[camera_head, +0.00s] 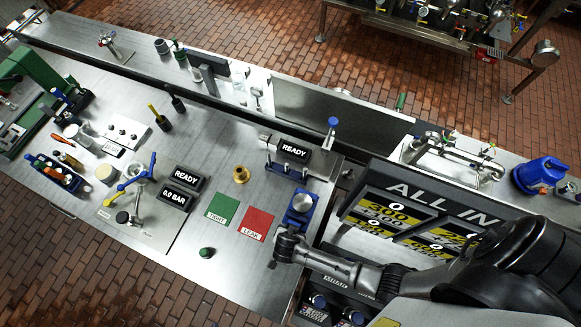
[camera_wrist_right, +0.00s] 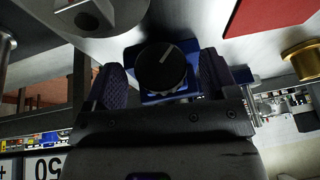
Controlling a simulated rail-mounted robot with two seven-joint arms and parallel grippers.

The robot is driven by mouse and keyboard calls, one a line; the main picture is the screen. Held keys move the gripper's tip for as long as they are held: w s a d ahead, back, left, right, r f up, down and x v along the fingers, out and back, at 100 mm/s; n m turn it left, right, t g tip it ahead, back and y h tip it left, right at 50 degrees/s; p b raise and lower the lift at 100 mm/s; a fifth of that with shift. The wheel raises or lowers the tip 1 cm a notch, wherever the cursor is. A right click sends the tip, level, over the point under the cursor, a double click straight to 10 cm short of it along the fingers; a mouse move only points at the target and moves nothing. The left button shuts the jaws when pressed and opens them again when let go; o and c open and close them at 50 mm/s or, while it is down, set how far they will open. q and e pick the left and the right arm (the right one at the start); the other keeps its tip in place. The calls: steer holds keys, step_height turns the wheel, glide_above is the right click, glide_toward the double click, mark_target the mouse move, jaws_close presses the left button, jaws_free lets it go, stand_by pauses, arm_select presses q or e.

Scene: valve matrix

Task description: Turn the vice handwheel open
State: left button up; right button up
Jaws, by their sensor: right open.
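The vice (camera_head: 301,204), with a blue body and a grey metal top, sits at the right front of the steel bench. Its handwheel (camera_wrist_right: 161,69), a black round knob with a white line, shows in the right wrist view in front of the blue vice body (camera_wrist_right: 135,58). My right gripper (camera_head: 288,235) is at the near side of the vice and hides the handwheel in the head view. In the right wrist view the dark fingers of my right gripper (camera_wrist_right: 161,78) stand apart, one on each side of the handwheel. Whether they touch it is unclear. My left gripper is not in view.
A green TIGHT pad (camera_head: 222,210) and a red LEAK pad (camera_head: 257,224) lie left of the vice. A brass fitting (camera_head: 241,174) stands behind them. A READY display (camera_head: 294,149) is farther back. The ALL IN panel (camera_head: 403,213) stands close on the right.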

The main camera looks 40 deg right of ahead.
steer(key=shift+w+d+f, duration=0.1)
steer(key=shift+f, duration=0.25)
steer(key=shift+c, duration=0.3)
steer(key=c, duration=0.9)
steer(key=shift+w+g+h, duration=0.15)
steer(key=shift+g+h, duration=0.35)
steer(key=shift+g, duration=0.3)
steer(key=shift+n+g+h, duration=0.4)
steer(key=shift+g+h, duration=0.1)
steer(key=shift+g, duration=0.4)
